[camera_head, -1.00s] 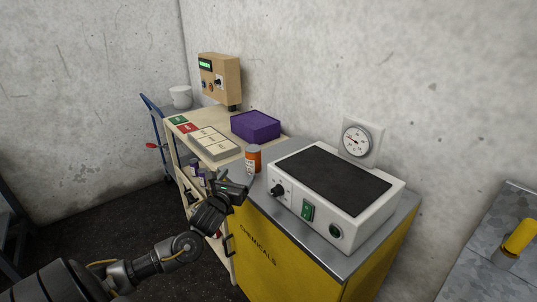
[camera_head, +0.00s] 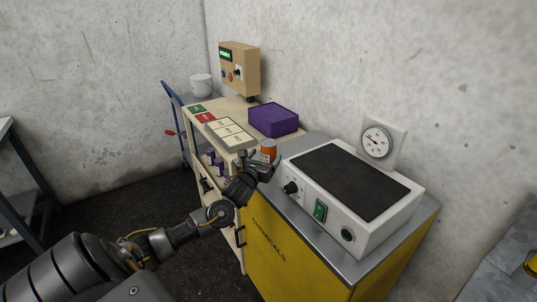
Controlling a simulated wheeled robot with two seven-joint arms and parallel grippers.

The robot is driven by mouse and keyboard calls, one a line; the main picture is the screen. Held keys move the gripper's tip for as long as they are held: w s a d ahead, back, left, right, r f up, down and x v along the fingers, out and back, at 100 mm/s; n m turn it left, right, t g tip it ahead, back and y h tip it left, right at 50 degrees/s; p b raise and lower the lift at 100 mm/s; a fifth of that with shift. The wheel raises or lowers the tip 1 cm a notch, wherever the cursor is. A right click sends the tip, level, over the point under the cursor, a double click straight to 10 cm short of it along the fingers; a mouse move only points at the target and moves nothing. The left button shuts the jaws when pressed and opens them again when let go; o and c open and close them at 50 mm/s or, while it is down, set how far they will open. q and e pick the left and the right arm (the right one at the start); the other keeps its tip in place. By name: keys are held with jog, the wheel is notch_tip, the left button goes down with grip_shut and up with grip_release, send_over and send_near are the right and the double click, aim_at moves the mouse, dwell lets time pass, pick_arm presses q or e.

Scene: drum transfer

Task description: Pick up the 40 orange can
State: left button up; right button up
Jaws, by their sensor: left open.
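The orange can (camera_head: 268,147) has a pale label and stands upright on the grey top of the yellow chemicals cabinet, near its left end. My left gripper (camera_head: 258,162) comes in from the lower left and is open right in front of the can, hiding its lower part. I cannot tell whether the fingers are around the can or only before it. The number on its label is too small to read. My right gripper is not in view.
A white hotplate device (camera_head: 349,191) stands on the yellow cabinet (camera_head: 277,243) just right of the can. A purple box (camera_head: 273,120) and a pale tray (camera_head: 231,134) lie on the beige cart behind and left. A wall gauge (camera_head: 377,141) hangs above the hotplate.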

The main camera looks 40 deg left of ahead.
aim_at(265, 154)
pick_arm(q)
jog(key=p+x, duration=0.1)
jog(key=x, duration=0.3)
jog(key=shift+w+a+p, duration=0.2)
jog(key=shift+a+p, duration=0.05)
jog(key=shift+p, duration=0.1)
jog(key=shift+w+a, duration=0.1)
jog(key=shift+w, duration=0.2)
jog(key=c, duration=1.3)
jog(key=shift+r+b, duration=0.45)
jog(key=shift+r, duration=0.2)
jog(key=s+d+r+b, duration=0.6)
jog(key=s+d+r, duration=0.2)
jog(key=s+r, duration=0.3)
jog(key=shift+s+r, duration=0.25)
